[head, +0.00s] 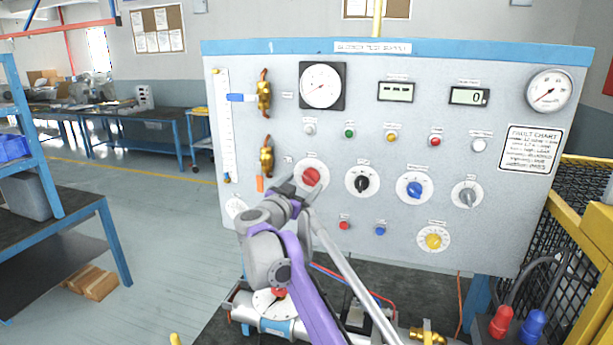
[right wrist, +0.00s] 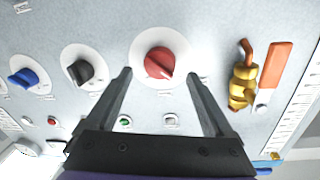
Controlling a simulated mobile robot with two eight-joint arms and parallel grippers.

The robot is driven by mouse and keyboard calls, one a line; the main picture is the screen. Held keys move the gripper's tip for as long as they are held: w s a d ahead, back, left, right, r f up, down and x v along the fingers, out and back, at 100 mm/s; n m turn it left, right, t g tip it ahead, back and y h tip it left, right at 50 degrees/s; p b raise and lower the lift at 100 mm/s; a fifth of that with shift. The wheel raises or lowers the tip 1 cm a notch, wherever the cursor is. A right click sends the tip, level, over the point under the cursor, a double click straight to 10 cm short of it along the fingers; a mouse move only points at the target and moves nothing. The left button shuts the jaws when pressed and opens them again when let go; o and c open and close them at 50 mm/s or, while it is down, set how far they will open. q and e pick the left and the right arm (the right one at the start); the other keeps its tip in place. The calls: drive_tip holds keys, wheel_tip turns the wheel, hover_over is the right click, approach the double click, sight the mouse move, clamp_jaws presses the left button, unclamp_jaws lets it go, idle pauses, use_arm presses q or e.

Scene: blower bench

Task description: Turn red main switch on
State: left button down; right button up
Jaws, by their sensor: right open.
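The red main switch (head: 312,176) is a round red knob on a white dial plate, on the left part of the grey panel (head: 270,215). In the right wrist view the red knob (right wrist: 160,63) shows with its pointer ridge slanting to the lower right. My right gripper (head: 298,188) is close to the switch in the head view, partly covering its dial plate. In the right wrist view my right gripper (right wrist: 158,76) is open, with its fingers apart on either side of the knob and nothing between them. I cannot tell the remaining depth. My left gripper is not in view.
A black knob (head: 362,182) and a blue knob (head: 415,189) sit right of the switch. A yellow frame (head: 585,235) stands at the right.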

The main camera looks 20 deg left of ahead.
sight(308, 179)
drive_tip(key=shift+w+d+p, duration=0.15)
drive_tip(key=shift+w+p, duration=0.05)
drive_tip(key=shift+w, duration=0.55)
drive_tip(key=shift+w+d+p, duration=0.1)
drive_tip(key=shift+w+p, duration=0.05)
drive_tip(key=shift+w, duration=0.6)
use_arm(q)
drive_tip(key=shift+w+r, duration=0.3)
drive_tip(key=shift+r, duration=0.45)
use_arm(e)
drive_tip(key=shift+s, duration=0.1)
drive_tip(key=shift+c, duration=0.4)
drive_tip(key=c, duration=1.3)
